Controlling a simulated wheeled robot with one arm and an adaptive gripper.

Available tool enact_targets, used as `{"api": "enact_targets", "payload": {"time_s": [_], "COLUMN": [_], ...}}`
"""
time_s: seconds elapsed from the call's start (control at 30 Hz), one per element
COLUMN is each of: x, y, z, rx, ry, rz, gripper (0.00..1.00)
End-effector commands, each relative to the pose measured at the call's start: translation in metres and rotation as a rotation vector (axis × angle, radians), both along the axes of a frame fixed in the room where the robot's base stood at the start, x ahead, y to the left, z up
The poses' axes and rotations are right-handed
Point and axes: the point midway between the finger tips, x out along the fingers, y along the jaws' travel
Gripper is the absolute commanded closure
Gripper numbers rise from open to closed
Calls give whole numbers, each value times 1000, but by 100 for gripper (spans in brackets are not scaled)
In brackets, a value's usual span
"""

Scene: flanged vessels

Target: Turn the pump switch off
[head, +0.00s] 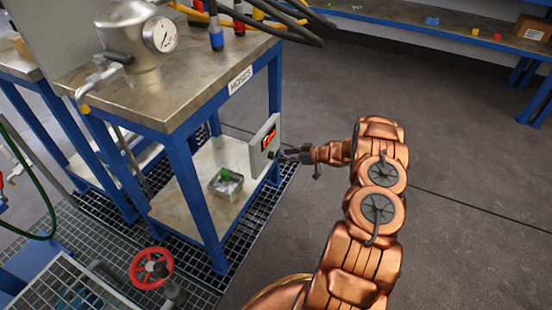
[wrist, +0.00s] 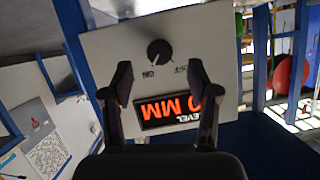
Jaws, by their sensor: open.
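The pump switch is a black round knob (wrist: 160,52) on a pale grey control panel (wrist: 105,45). In the wrist view the panel appears upside down, with ON at the knob's lower left and OFF at its lower right. A faint pale mark on the knob seems to point toward ON. In the head view the panel (head: 257,150) is fixed to the bench's right side. My gripper (wrist: 160,72) is open and empty in front of the panel, its two fingers apart with the knob between and beyond their tips. In the head view my gripper (head: 281,156) is close to the panel; contact cannot be told.
A lit orange level display (wrist: 172,107) sits near the knob. The bench (head: 190,85) has a blue frame (head: 195,190) beside my gripper and carries a metal vessel (head: 130,40) with a gauge. A red valve wheel (head: 151,268) stands at lower left. The floor to the right is clear.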

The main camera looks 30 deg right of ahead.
Motion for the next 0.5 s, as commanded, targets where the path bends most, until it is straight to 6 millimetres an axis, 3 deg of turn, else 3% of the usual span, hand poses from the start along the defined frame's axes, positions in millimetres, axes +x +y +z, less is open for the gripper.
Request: {"api": "enact_targets", "payload": {"time_s": [0.2, 0.5], "x": [23, 35], "y": [16, 25], "z": [-13, -18], "rx": [-1, 1], "ry": [-1, 0], "rz": [0, -1], "gripper": [40, 40]}}
